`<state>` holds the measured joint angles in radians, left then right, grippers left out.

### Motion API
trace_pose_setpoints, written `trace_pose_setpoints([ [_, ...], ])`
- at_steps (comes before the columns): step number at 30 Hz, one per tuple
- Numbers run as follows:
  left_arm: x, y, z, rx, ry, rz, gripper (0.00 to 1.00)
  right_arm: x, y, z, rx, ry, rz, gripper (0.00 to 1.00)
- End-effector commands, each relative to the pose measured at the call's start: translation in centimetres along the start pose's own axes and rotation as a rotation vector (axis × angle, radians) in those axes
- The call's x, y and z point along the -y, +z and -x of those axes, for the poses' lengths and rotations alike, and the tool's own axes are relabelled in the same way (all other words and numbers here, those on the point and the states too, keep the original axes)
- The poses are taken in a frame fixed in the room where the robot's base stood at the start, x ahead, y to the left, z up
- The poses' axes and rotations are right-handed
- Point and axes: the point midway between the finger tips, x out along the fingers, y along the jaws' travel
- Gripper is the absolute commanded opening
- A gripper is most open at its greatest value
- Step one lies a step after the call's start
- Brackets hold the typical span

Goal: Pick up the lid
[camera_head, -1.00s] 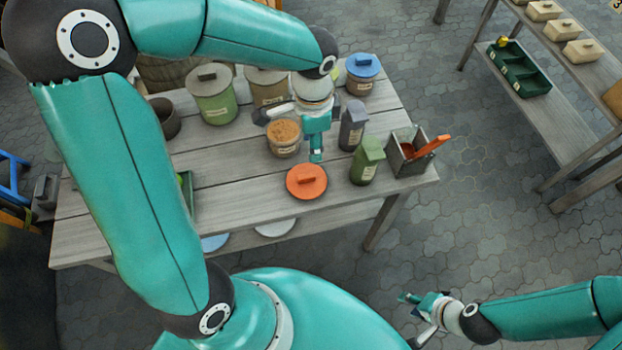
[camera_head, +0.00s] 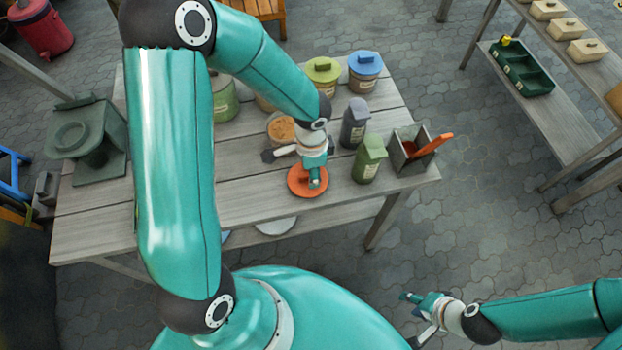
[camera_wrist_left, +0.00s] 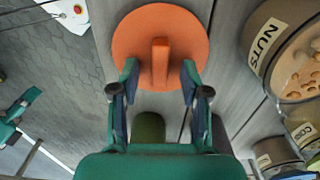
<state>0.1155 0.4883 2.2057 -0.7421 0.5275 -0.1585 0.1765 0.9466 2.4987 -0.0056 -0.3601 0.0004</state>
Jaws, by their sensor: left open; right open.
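The orange lid (camera_head: 299,191) lies flat on the grey wooden table near its front edge. In the left wrist view the round lid (camera_wrist_left: 190,35) shows its raised bar handle (camera_wrist_left: 160,62). My left gripper (camera_head: 315,180) is over the lid and hides part of it. In the left wrist view my left gripper (camera_wrist_left: 160,76) is open, with one finger on each side of the handle and gaps between. My right gripper (camera_head: 411,320) is open and empty, low at the right, away from the table.
An open jar labelled NUTS (camera_wrist_left: 262,42) stands close beside the lid. A green container (camera_head: 369,160), a dark grey container (camera_head: 354,125) and a box with an orange-handled tool (camera_head: 397,160) stand to the right. Lidded jars (camera_head: 323,72) stand behind. Bare planks (camera_head: 245,190) lie left of the lid.

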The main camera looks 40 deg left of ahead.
Motion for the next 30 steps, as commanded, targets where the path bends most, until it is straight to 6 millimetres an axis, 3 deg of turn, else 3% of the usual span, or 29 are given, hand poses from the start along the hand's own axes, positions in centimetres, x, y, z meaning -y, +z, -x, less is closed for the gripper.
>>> trace_pose_setpoints([
  [7,0.02,0.03,-0.17,0.000,0.000,0.001,0.46,-0.01,0.01,-0.01,0.000,0.000,0.000,0.41],
  [15,0.02,0.04,-0.16,0.000,0.000,0.001,0.01,-0.01,0.01,-0.01,0.000,0.000,0.000,0.41],
  [30,0.06,-0.01,0.61,-0.001,-0.002,0.001,0.00,0.05,0.01,0.13,0.000,0.000,0.000,0.41],
])
